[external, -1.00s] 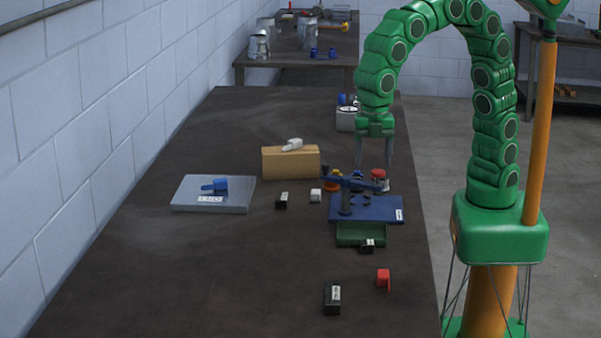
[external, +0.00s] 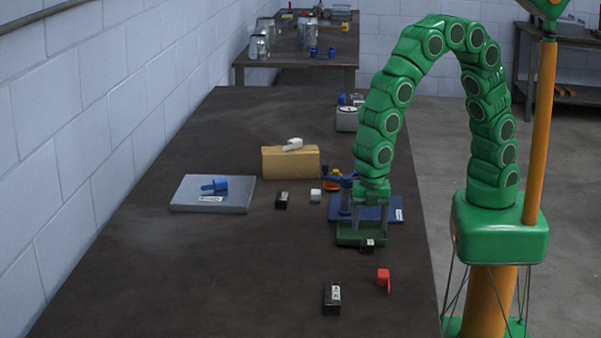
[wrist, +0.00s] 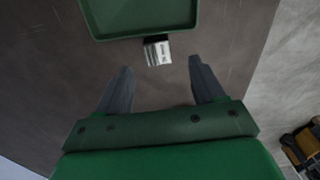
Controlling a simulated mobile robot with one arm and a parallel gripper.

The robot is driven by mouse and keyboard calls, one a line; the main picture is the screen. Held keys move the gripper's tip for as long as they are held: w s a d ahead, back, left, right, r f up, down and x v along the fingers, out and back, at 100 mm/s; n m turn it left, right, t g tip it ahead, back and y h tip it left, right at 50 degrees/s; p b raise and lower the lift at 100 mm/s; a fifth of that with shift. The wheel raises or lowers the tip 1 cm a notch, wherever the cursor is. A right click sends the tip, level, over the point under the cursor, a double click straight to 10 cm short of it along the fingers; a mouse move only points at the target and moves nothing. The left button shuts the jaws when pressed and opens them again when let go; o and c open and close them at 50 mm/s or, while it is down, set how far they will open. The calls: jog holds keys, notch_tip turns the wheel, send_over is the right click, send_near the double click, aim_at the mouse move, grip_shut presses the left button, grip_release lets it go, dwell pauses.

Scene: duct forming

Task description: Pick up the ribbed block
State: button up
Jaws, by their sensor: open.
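A small dark block with a pale, marked face (external: 367,246) sits at the front edge of the green tray. It shows in the wrist view (wrist: 158,53) as a black and whitish block with fine lines, close against the tray's rim. I take it for the ribbed block, though its ribs are too small to be sure of. My gripper (wrist: 160,66) is open and empty, fingers pointing toward the block, which appears just beyond and between the fingertips. In the external view my gripper (external: 370,222) is pointing down over the tray area. How high it is above the table is unclear.
The green tray (wrist: 140,37) lies by the block, with a blue board (external: 393,215) behind it. A red piece (external: 383,279) and two other dark blocks (external: 332,298) (external: 282,200) stand nearby. The table's right edge is close; the front left is clear.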

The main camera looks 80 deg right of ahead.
aim_at(368, 242)
jog(key=shift+w+d+f, duration=0.1)
jog(key=shift+w+f, duration=0.05)
jog(key=shift+f, duration=2.9)
jog(key=c, duration=1.3)
jog(key=shift+o, duration=0.2)
